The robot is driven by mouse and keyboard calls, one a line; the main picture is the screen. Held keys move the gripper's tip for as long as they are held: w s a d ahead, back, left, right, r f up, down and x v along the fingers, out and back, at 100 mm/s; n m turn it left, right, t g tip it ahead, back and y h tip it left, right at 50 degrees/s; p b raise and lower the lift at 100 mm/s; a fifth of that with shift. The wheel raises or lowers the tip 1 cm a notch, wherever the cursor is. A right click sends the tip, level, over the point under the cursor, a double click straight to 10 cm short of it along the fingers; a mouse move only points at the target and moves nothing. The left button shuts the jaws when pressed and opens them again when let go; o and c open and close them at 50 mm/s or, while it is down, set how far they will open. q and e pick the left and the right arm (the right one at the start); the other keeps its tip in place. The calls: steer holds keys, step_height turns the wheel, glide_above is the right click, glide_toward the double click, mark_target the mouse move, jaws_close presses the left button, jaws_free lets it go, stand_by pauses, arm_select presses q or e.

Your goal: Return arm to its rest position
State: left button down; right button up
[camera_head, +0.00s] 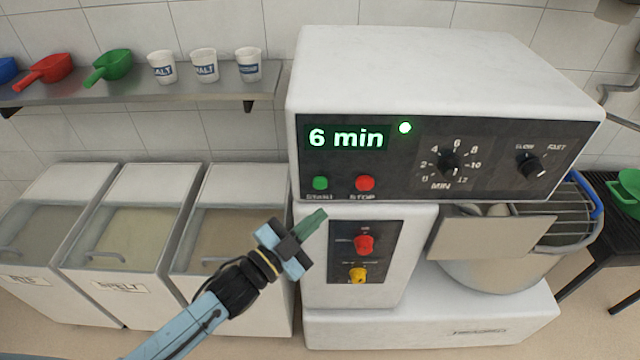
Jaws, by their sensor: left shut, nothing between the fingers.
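My left gripper (309,224) comes in from the lower left on a light blue arm. Its green fingers are shut with nothing between them. The fingertips are in front of the white mixer (440,70), below the green start button (320,183) and left of the lower panel with a red knob (364,245) and a yellow knob (357,275). I cannot tell whether they touch the mixer. The mixer's display (346,138) reads "6 min", and a green light (405,128) is lit beside it. My right gripper is not in view.
Several white flour bins (120,215) stand at the left. A wall shelf (215,88) above them holds scoops and white cups (205,66). The mixer's metal bowl (500,268) is at the right, near a dark table (600,222) with a green scoop (626,190).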

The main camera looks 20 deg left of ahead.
arm_select(q)
steer(key=s+a+f+n+g+y+b, duration=0.2)
steer(key=s+a+f, duration=0.15)
steer(key=f, duration=0.85)
steer(key=s+a+f+n+g+y+b, duration=0.1)
steer(key=s+a+f+n+g+y, duration=0.2)
steer(key=f, duration=1)
steer(key=s+a+f+n+g+y+b, duration=0.2)
steer(key=s+f, duration=0.3)
steer(key=f, duration=0.7)
steer(key=s+a+f+n+g+y+b, duration=0.1)
steer(key=s+f+g, duration=0.2)
steer(key=s+f, duration=0.3)
steer(key=s+f+n+g+b, duration=0.1)
steer(key=s+f+g, duration=0.2)
steer(key=s+f, duration=0.4)
steer(key=s+a+f+n+g+y+b, duration=0.1)
steer(key=s+f, duration=0.5)
steer(key=s, duration=1)
steer(key=shift+s+a+f+n+g+y+b, duration=0.25)
steer(key=shift+n+g+b, duration=0.2)
steer(key=shift+g, duration=0.65)
steer(key=shift+w, duration=0.15)
